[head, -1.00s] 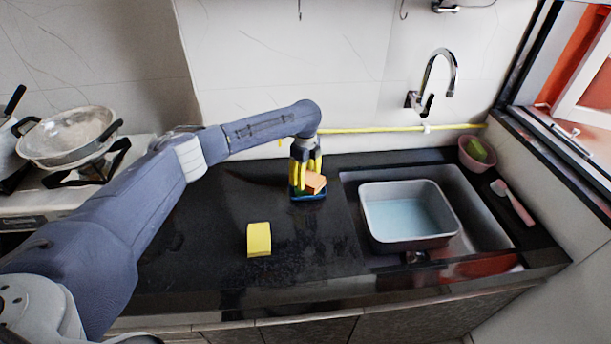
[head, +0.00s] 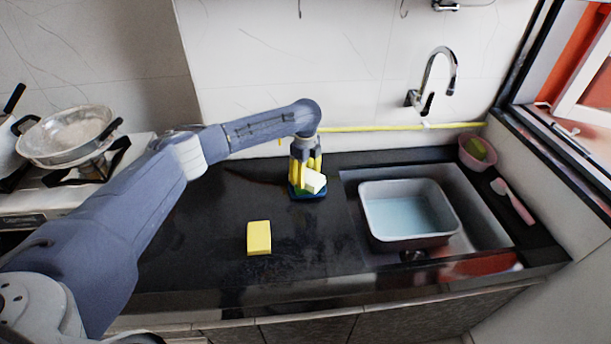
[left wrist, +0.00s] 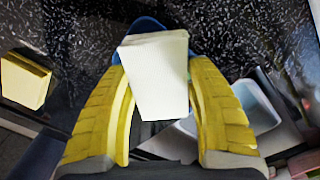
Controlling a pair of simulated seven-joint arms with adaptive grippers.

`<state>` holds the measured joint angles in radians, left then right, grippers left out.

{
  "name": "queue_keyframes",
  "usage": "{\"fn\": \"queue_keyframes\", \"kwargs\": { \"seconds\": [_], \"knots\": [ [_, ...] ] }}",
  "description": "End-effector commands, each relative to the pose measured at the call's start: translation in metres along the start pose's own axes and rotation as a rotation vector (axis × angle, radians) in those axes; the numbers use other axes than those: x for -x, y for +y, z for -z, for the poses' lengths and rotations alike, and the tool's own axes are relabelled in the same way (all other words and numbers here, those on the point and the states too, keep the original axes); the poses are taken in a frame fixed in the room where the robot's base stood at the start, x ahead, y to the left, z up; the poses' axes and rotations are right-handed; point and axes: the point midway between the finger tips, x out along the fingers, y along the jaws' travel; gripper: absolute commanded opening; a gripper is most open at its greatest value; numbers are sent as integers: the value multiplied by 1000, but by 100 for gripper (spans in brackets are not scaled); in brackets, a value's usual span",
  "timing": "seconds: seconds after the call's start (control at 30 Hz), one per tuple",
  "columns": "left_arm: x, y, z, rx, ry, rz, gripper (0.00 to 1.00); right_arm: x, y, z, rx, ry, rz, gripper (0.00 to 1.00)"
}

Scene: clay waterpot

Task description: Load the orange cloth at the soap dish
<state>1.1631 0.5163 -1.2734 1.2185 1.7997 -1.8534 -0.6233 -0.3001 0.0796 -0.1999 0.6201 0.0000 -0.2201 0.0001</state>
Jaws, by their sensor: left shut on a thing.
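The block in my left gripper (head: 305,182) looks pale cream-white now, not orange. This block (head: 315,182) is tilted between the yellow fingers, which are shut on it. In the left wrist view the block (left wrist: 158,75) fills the space between the fingers. A blue dish (head: 309,197), apparently the soap dish, lies on the black counter right under the gripper. Its blue rim shows behind the block in the left wrist view (left wrist: 149,25). I cannot tell whether the block touches the dish. My right gripper is not in view.
A yellow sponge (head: 259,238) lies on the counter in front. The sink with a grey basin (head: 368,222) is at the right. A pink bowl (head: 466,160) and a brush (head: 514,202) are beyond it. A pan (head: 67,135) stands on the stove at the left.

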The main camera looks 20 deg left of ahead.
Motion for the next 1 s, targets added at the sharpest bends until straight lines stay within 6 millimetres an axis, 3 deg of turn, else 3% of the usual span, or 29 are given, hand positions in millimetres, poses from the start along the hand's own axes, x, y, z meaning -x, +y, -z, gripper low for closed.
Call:
{"fn": "queue_keyframes", "kwargs": {
  "seconds": [1.0],
  "knots": [
    [65,0,0,0,-1,2,34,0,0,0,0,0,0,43]
  ]
}}
